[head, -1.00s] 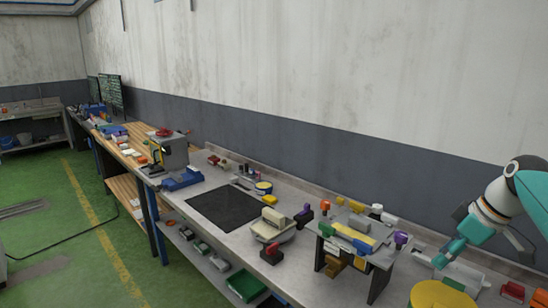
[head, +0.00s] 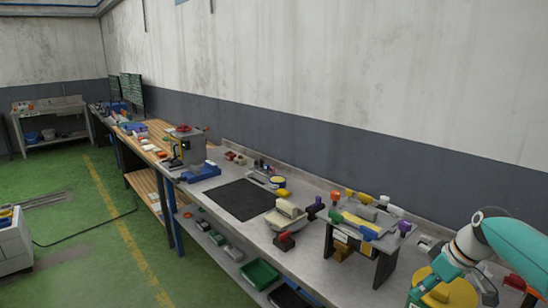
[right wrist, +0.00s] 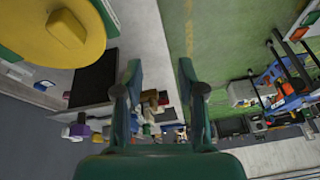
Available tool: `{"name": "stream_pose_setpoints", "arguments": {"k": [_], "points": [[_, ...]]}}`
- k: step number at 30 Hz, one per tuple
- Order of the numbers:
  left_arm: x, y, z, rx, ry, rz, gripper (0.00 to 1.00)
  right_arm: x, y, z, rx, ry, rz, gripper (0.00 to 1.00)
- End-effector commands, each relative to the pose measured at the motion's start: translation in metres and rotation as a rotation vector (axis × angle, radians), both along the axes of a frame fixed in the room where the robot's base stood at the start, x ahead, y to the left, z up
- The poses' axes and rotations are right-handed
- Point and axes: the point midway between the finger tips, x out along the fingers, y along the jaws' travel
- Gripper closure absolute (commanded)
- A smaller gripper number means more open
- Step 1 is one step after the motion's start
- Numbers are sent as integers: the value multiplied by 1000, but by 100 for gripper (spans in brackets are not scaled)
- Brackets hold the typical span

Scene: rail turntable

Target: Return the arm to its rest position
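My right arm comes in at the lower right of the head view, with its teal right gripper (head: 424,289) pointing down beside the yellow round disc (head: 455,292) near the bench's front edge. In the right wrist view the two green fingers of this gripper (right wrist: 160,70) stand apart with nothing between them. The yellow disc also shows there, at the upper left (right wrist: 40,48), clear of the fingers. My left gripper is in neither view.
A long grey workbench (head: 335,278) runs along the wall. It carries a black mat (head: 238,200), a white-grey scale-like device (head: 287,217), and a small raised stand (head: 384,268) with coloured parts near my right arm.

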Motion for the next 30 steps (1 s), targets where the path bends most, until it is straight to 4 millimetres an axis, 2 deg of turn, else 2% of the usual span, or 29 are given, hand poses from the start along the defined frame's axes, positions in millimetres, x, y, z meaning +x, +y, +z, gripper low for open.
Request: {"name": "stream_pose_setpoints", "arguments": {"k": [1, 5, 8, 10, 12, 14, 17, 18, 21, 24, 27, 30], "points": [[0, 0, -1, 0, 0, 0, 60, 1, 9, -21, 11, 21, -12, 60], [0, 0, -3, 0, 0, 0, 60, 2, 36, -80, 38, 64, -72, 60], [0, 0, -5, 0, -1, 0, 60, -8, 66, -139, 65, 110, -136, 60], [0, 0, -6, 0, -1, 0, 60, -21, 89, -180, 84, 142, -185, 60], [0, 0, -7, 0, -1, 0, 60, -40, 112, -219, 101, 176, -236, 60], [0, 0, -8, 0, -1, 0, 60, -60, 131, -249, 115, 206, -281, 60], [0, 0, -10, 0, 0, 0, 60, -103, 163, -293, 137, 257, -356, 60], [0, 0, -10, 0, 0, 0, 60, -123, 176, -309, 144, 278, -387, 60], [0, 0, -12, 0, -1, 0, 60, -173, 201, -336, 161, 327, -464, 60], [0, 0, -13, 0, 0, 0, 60, -219, 220, -352, 174, 367, -529, 60], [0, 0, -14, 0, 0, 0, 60, -252, 231, -357, 183, 393, -580, 60], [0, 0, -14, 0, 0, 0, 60, -271, 236, -358, 187, 406, -609, 60]]}}
